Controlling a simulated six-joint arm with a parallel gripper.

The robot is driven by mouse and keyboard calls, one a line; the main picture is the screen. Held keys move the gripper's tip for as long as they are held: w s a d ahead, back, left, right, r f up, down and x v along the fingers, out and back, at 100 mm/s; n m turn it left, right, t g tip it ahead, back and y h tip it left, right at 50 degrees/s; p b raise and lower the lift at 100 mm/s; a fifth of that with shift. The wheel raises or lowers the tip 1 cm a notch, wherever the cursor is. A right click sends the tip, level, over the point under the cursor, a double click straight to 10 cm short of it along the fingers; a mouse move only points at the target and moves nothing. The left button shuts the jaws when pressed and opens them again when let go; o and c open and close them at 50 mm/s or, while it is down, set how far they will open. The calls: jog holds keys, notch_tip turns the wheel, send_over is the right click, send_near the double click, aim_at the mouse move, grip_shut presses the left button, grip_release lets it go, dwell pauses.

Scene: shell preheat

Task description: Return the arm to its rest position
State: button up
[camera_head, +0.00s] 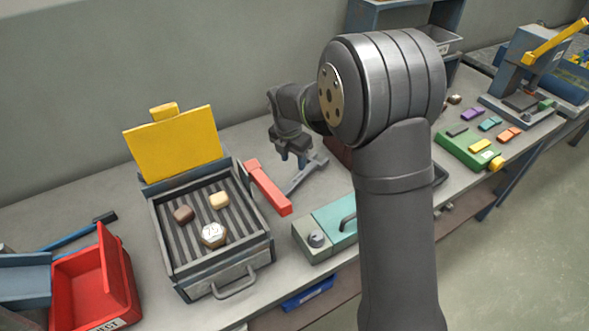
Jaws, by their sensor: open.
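My gripper (293,160) points down above the bench, just behind and right of the red bar (268,188). Its jaws are open and nothing shows between them. My arm is bent, and its large forearm and elbow fill the middle right of the view, hiding part of the bench. The grill box (264,246) stands left of my gripper with its yellow lid (175,142) raised. On its ribbed plate lie a dark brown piece (183,214), a tan piece (219,200) and a round brown piece with a white marked top (213,235).
A grey T-shaped tool (306,175) lies below my gripper. A teal-and-grey box with a knob (316,239) stands in front. A red bin (82,287) is at left. A green board (462,150) with coloured blocks and a press (525,85) stand at right.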

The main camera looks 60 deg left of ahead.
aim_at(296, 181)
notch_tip(296, 181, up, 2)
jog(key=shift+s+r, duration=0.15)
dwell(0.3)
jog(key=f, duration=0.4)
jog(key=w+f, duration=0.1)
jog(key=f, duration=0.7)
jog(key=shift+w+a+f, duration=0.2)
jog(key=shift+w+a, duration=0.05)
notch_tip(296, 181, up, 2)
jog(key=shift+r, duration=0.8)
